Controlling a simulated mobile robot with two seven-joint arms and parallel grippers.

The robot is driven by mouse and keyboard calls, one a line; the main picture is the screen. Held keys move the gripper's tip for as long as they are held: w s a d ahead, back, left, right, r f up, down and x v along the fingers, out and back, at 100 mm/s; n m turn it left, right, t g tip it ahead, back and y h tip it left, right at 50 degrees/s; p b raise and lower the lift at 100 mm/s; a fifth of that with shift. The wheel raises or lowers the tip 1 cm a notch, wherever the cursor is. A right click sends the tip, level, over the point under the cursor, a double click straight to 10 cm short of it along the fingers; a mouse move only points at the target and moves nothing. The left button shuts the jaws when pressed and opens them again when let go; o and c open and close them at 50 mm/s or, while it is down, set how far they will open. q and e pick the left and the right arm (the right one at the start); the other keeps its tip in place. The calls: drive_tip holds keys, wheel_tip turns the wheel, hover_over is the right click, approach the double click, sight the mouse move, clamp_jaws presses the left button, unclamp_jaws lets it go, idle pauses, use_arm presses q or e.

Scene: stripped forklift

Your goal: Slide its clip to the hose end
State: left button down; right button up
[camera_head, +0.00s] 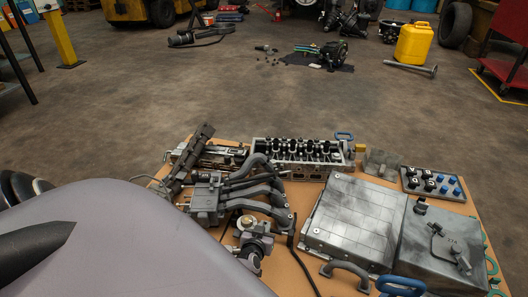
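A thin black hose (303,268) runs down the tabletop between the manifold and the large grey box. A short curved grey hose-like piece (346,268) lies at the near edge of the box. I cannot make out a clip on either at this size. My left arm fills the lower left and hides that part of the table. A dark tapered part at the left edge seems to belong to my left gripper (38,247); it is well left of the hoses, and its opening does not show. My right gripper is not in view.
The tan table (285,279) is crowded with a grey manifold (245,195), a cylinder head (300,155), large grey boxes (355,220) and a tray of small knobs (433,184). Little bare tabletop shows.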

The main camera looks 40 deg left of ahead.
use_arm(q)
drive_tip(key=shift+s+a, duration=0.2)
drive_tip(key=shift+a, duration=0.25)
drive_tip(key=c, duration=1.2)
unclamp_jaws()
drive_tip(key=shift+o, duration=0.2)
